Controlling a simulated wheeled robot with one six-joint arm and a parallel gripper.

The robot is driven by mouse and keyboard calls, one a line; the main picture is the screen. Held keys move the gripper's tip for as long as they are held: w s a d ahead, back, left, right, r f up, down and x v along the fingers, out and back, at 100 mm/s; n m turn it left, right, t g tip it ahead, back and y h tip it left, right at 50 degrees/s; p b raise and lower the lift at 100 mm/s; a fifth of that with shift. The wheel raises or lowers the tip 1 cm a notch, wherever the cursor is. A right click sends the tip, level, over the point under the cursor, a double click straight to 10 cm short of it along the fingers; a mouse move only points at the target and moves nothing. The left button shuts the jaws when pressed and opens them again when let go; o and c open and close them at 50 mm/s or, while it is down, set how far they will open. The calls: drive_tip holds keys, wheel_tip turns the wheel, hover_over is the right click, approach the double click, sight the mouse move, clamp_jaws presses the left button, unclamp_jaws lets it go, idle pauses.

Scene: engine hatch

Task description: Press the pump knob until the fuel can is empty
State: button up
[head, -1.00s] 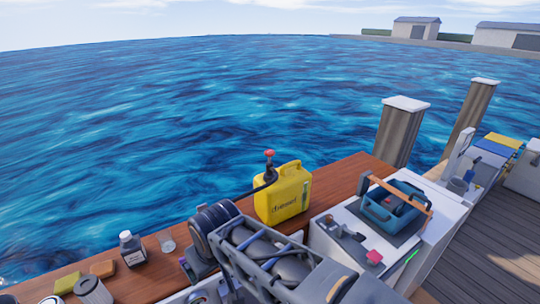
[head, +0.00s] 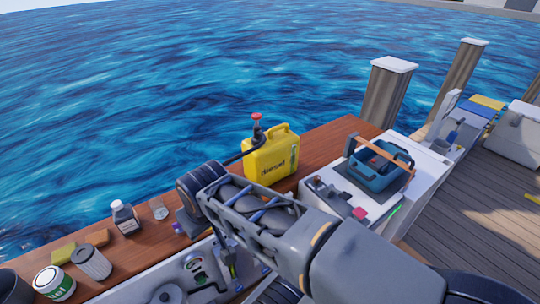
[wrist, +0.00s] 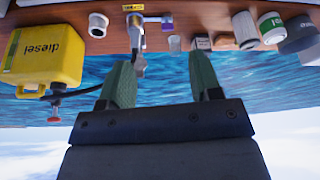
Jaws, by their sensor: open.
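The yellow fuel can (head: 272,160), marked "diesel", stands upright on the wooden ledge. A pump with a red knob (head: 257,117) rises from its top. In the wrist view, which is upside down, the can (wrist: 42,55) and the red knob (wrist: 55,117) are at the left. My gripper (wrist: 160,82) is open and empty, its two green fingers well apart. The knob is off to the left of the fingers, not between them. A dark hose (head: 238,156) runs from the pump toward my arm; its far end is hidden in the head view. The fuel level cannot be seen.
A blue toolbox (head: 378,170) sits on the white cabinet right of the can. A dark bottle (head: 125,218), a clear cup (head: 159,209) and a white-and-green tin (head: 54,284) stand on the ledge at left. Water lies behind the ledge; posts stand at right.

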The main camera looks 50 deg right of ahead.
clamp_jaws()
idle(0.3)
idle(0.9)
